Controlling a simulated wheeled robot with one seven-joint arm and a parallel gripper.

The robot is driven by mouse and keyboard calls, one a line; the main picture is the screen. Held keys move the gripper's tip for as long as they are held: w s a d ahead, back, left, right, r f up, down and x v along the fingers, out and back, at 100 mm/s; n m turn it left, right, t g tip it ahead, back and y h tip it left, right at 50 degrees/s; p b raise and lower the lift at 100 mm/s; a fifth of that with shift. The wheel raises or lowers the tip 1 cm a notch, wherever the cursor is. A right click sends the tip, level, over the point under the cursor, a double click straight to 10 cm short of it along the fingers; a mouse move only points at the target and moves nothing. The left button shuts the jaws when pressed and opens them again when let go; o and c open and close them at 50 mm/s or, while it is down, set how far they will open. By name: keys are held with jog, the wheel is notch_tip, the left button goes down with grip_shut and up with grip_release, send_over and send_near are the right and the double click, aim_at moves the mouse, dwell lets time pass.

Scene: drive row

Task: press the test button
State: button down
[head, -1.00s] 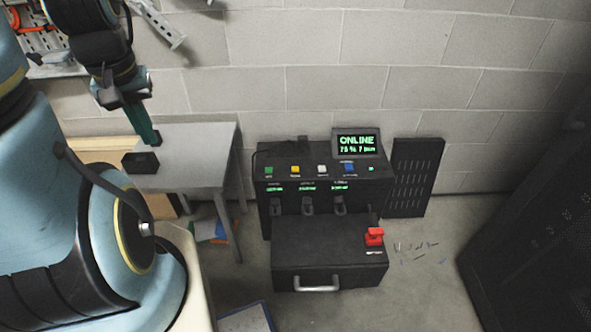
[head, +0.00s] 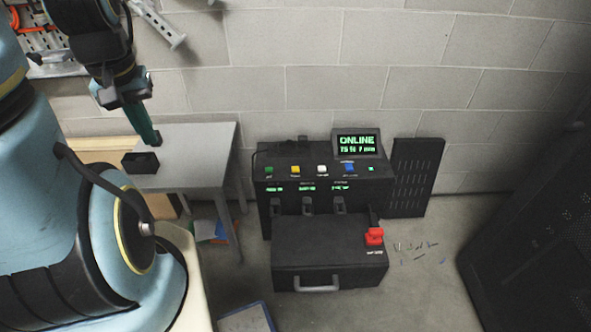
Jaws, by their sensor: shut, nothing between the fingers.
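A black machine (head: 330,250) stands on the floor against the wall. Its sloped top panel carries a green button (head: 269,169), a yellow button (head: 295,169), a white button (head: 322,168) and a blue button (head: 349,167). The labels by the buttons are too small to read, so I cannot tell which is the test button. A lit screen (head: 357,143) above them reads ONLINE. A red switch (head: 374,236) sits on the lower box. My gripper (head: 156,140) is shut and empty, pointing down over the grey table, well to the left of the buttons.
The grey table (head: 205,150) stands left of the machine, with a small black block (head: 141,162) on it. A black vented panel (head: 414,178) leans at the machine's right. A dark cabinet (head: 530,240) fills the right side. Small scraps (head: 415,250) lie on the floor.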

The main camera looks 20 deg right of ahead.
dwell(0.7)
jog(key=w+d+f+m+t+h+b, duration=0.1)
jog(key=w+d+f+m+t+b, duration=0.35)
jog(key=w+d+f+b, duration=1.3)
jog(key=w+d+f+m+t+b, duration=0.1)
jog(key=w+d+f+m+b, duration=0.1)
jog(key=d+f, duration=0.6)
jog(key=w+d+f+m+t+h+b, duration=0.1)
jog(key=w+d+f+m+b, duration=0.2)
jog(key=d+f, duration=0.5)
jog(key=d+m+b, duration=0.1)
jog(key=d+b, duration=0.1)
jog(key=d, duration=0.3)
jog(key=shift+d+t, duration=0.35)
jog(key=shift+d, duration=0.05)
jog(key=shift+m, duration=0.25)
jog(key=b, duration=0.7)
send_over(295, 171)
notch_tip(295, 171, down, 7)
jog(key=shift+r, duration=0.2)
jog(key=shift+f, duration=1.1)
